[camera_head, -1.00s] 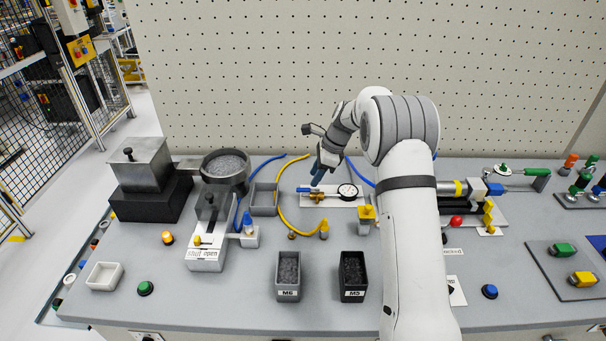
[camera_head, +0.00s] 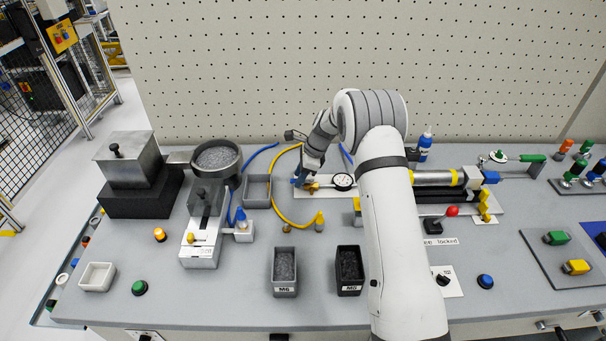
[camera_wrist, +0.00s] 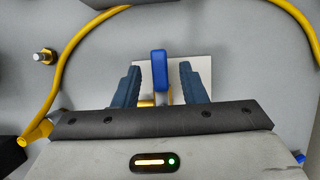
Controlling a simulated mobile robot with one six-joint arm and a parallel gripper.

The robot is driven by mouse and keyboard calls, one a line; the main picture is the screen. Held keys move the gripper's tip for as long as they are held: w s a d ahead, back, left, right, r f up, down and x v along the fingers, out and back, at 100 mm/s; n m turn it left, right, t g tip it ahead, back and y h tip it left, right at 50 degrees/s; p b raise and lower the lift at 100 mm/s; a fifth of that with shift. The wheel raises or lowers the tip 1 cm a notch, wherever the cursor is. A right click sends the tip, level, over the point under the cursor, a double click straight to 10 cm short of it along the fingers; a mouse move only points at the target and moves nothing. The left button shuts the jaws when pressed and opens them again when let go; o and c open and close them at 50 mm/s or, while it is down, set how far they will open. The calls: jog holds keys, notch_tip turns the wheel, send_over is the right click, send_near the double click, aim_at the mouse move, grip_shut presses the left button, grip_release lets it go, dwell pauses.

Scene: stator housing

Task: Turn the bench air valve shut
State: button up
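The bench air valve is a brass body (camera_head: 311,187) on a white plate (camera_head: 325,192) at the back middle of the bench, with a round gauge (camera_head: 343,181) beside it. Its blue lever handle (camera_wrist: 160,72) shows in the wrist view, standing between the fingers and pointing up the picture. My gripper (camera_head: 299,182) is down at the valve in the head view. In the wrist view my gripper (camera_wrist: 160,85) is open, one blue-grey finger on each side of the handle, with a gap on both sides. The gripper hides most of the valve body.
A yellow hose (camera_head: 270,190) curves left of the valve and also shows in the wrist view (camera_wrist: 62,65). A grey tray (camera_head: 257,191) stands to the left. Dark bins M6 (camera_head: 285,272) and M5 (camera_head: 349,271) stand in front. Blue hoses lie behind.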

jog(key=shift+c, duration=0.4)
grip_shut()
